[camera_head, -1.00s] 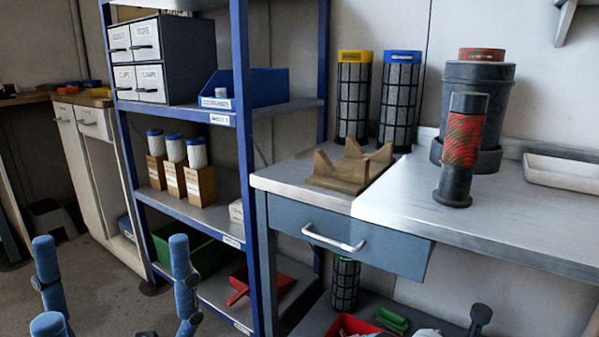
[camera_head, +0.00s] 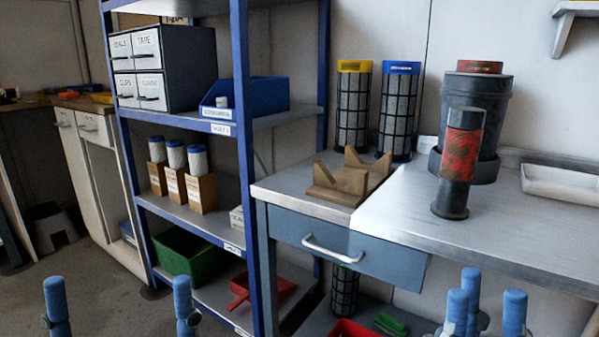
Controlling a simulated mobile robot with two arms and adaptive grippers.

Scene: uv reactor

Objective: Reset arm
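My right gripper (camera_head: 488,298) is at the bottom right, in front of the workbench (camera_head: 480,235). Its blue fingers point up and stand apart, with nothing seen between them. The gap is narrower than at my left gripper (camera_head: 120,298), at the bottom left. That gripper's blue fingers are wide apart over the floor and empty. Both palms are cut off by the lower edge. Neither gripper touches anything in view.
On the bench are a wooden cradle (camera_head: 345,180), a yellow-capped cartridge (camera_head: 352,110), a blue-capped cartridge (camera_head: 398,112), a dark vessel (camera_head: 476,100) with a red-windowed cylinder before it, and a white tray (camera_head: 562,183). A blue-framed shelf (camera_head: 246,150) stands left.

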